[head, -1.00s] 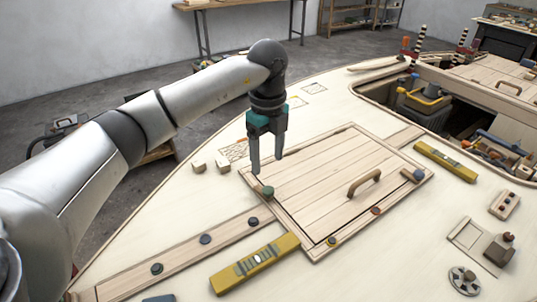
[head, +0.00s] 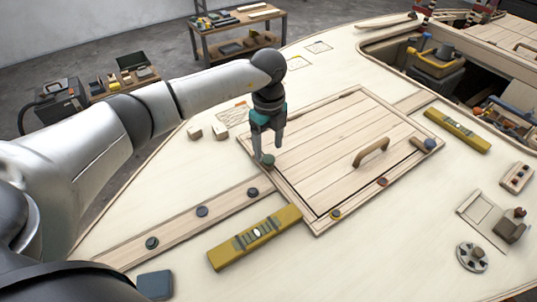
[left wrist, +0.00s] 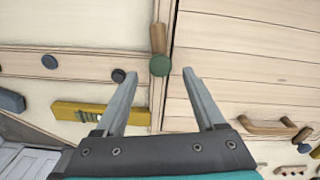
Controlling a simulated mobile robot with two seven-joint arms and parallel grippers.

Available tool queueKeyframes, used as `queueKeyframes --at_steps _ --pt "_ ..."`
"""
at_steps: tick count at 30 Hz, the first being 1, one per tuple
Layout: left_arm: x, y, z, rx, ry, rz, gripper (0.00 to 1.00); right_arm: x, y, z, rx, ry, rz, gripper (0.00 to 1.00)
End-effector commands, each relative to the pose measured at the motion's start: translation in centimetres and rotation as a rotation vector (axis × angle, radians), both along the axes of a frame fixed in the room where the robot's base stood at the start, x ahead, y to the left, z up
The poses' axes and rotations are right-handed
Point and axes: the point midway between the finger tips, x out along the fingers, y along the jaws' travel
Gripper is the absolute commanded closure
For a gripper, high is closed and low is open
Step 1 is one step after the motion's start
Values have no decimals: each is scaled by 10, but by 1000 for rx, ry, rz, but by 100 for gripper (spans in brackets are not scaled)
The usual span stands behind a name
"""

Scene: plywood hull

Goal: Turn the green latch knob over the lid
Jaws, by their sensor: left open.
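The green latch knob (head: 268,160) sits at the left edge of the plank lid (head: 325,145). In the left wrist view the green knob (left wrist: 160,66) is round, with a short wooden latch bar (left wrist: 158,38) running from it toward the top of the picture. The bar lies beside the lid's seam, on the frame side. My left gripper (head: 267,153) points down just above the knob. Its two fingers are spread, with the knob between and slightly beyond the tips in the left wrist view (left wrist: 160,77). I cannot tell whether they touch it. My right gripper is not in view.
The lid has a wooden handle (head: 371,152) and a blue knob (head: 430,143) at its right corner. A yellow level (head: 255,238) lies in front, another (head: 457,130) to the right. Two wood blocks (head: 207,131) stand left. An open hatch (head: 435,75) is at the back right.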

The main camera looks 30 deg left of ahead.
Motion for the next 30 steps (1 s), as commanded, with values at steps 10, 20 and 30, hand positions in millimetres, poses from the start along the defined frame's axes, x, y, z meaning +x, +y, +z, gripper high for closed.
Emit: queueKeyframes --at_steps 10,20,30 --pt "0 0 -30 0 1 0 29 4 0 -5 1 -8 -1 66" --pt "0 0 -29 0 1 0 39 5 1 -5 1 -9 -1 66" --pt "0 0 -29 0 1 0 77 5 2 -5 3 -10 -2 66"
